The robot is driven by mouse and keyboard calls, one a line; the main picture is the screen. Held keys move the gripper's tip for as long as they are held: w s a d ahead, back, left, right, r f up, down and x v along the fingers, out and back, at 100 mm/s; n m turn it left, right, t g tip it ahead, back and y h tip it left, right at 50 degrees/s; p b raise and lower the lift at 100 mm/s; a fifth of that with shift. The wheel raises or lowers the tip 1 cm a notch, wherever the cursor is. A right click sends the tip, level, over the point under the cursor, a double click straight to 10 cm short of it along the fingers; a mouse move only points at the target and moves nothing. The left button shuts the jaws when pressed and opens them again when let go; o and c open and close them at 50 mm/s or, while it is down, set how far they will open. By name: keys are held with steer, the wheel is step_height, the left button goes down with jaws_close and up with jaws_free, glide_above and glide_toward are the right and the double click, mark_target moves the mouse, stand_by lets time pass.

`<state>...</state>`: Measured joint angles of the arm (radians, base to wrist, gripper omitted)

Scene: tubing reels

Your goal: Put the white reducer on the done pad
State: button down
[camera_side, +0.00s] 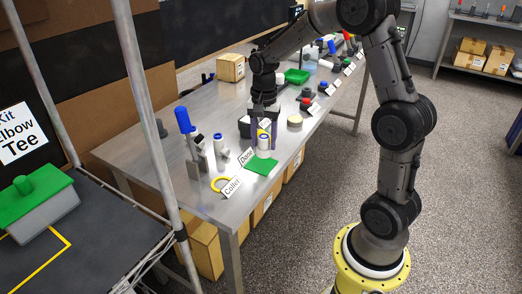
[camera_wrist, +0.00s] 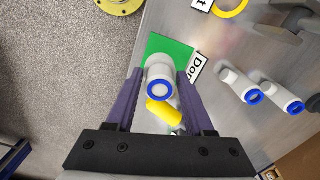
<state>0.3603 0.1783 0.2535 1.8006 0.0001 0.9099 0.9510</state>
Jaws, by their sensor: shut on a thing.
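The white reducer (camera_wrist: 159,70), a pale cylinder with a blue ring at its end, is between the purple fingers of my gripper (camera_wrist: 156,84) in the wrist view. My gripper is shut on it. In the side view the reducer (camera_side: 263,144) is upright below my gripper (camera_side: 264,131). The done pad (camera_side: 262,166) is a flat green square by the "Done" card, near the table's front edge. In the wrist view the reducer overlaps the pad (camera_wrist: 181,46). I cannot tell whether its lower end touches the pad.
A yellow piece (camera_wrist: 163,112) shows between the fingers, nearer the palm. Two white fittings with blue ends (camera_wrist: 239,84) (camera_wrist: 284,97) lie to the right. A yellow ring (camera_side: 220,184) is by the "Collet" card. A blue-handled tool (camera_side: 183,121) stands at the left.

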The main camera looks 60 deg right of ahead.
mark_target(261, 150)
steer(key=shift+w+d+f, duration=0.15)
steer(key=shift+w+f, duration=0.25)
steer(key=shift+f, duration=0.1)
steer(key=shift+w+f, duration=0.2)
steer(key=shift+f, duration=1.55)
steer(key=shift+f, duration=0.1)
steer(key=shift+c, duration=1.4)
jaws_free()
